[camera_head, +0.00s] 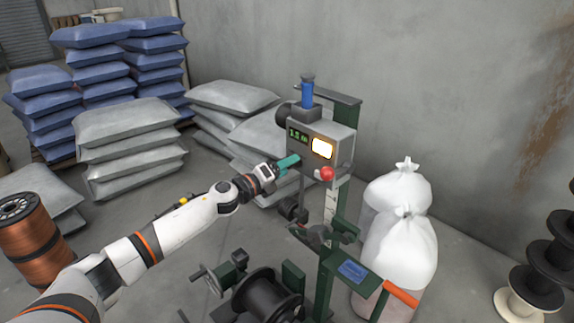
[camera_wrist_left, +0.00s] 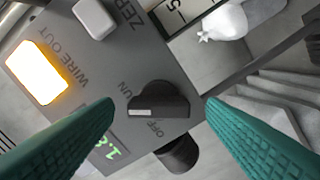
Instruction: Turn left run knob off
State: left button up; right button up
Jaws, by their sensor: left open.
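The run knob (camera_wrist_left: 158,105) is a dark knob with a light pointer mark, on the grey control box panel in the left wrist view, between the RUN and OFF labels. The control box (camera_head: 328,130) stands on a green machine in the head view, with a lit white button, a red button and a green display. My left gripper (camera_head: 289,162) reaches the box's lower left from the left. Its green fingers (camera_wrist_left: 160,135) are open on both sides of the knob in the wrist view, apart from it. In the head view the gripper hides the knob. My right gripper is not seen.
A lit WIRE OUT button (camera_wrist_left: 38,72) and a pale ZERO button (camera_wrist_left: 95,17) sit near the knob. White bags (camera_head: 400,235) stand right of the machine. Grey sacks (camera_head: 128,140) and a copper spool (camera_head: 30,240) are on the left. Black spools (camera_head: 540,280) stand at the right.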

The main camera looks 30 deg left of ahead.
pick_arm(q)
jog(key=shift+w+d, duration=0.2)
jog(key=shift+w, duration=0.3)
